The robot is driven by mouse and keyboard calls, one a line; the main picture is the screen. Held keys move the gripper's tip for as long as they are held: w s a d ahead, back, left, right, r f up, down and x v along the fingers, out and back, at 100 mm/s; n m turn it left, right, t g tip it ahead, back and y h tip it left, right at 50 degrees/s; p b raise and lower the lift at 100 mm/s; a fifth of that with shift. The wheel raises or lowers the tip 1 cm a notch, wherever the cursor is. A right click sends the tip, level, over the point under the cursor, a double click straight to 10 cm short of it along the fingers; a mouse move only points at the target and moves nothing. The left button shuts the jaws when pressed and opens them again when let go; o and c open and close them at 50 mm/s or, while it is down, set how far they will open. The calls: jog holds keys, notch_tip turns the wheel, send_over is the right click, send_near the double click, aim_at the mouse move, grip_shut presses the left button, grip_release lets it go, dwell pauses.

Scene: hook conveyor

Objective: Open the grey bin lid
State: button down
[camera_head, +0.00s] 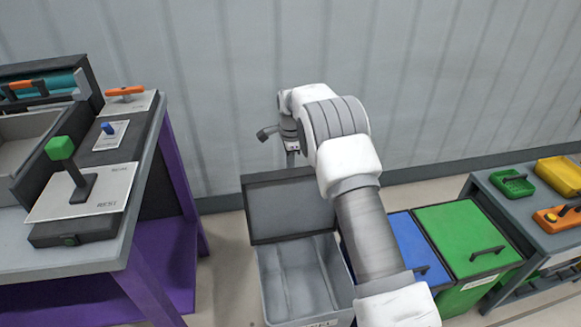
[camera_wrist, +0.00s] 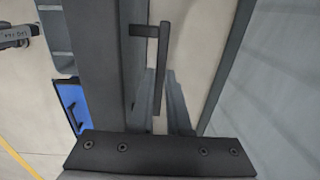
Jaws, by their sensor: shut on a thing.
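The grey bin (camera_head: 335,262) stands on the floor in the middle of the head view. Its dark-rimmed lid (camera_head: 285,208) stands up at the back of the bin, so the bin is open and its inside looks empty.
A blue bin (camera_head: 415,245) and a green bin (camera_head: 462,240) with shut lids stand to the right. A table with purple legs (camera_head: 150,290) is at left, and a grey shelf (camera_head: 490,205) is at far right. A ribbed wall (camera_head: 230,90) is close behind.

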jog(key=shift+w+a+f+p, duration=0.15)
jog(key=shift+w+p, duration=0.4)
jog(key=shift+w, duration=0.3)
jog(key=shift+w+a+f+p, duration=0.15)
jog(key=shift+w+p, duration=0.4)
jog(key=shift+w, duration=0.25)
jog(key=c, duration=0.9)
grip_release()
jog(key=r+p, duration=0.1)
jog(key=r, duration=0.4)
jog(key=r+p, duration=0.2)
jog(key=r, duration=0.4)
jog(key=s+r+p, duration=0.1)
jog(key=r, duration=0.5)
jog(key=shift+s+d+r+p, duration=0.1)
jog(key=shift+r+p, duration=0.1)
jog(key=shift+p, duration=0.1)
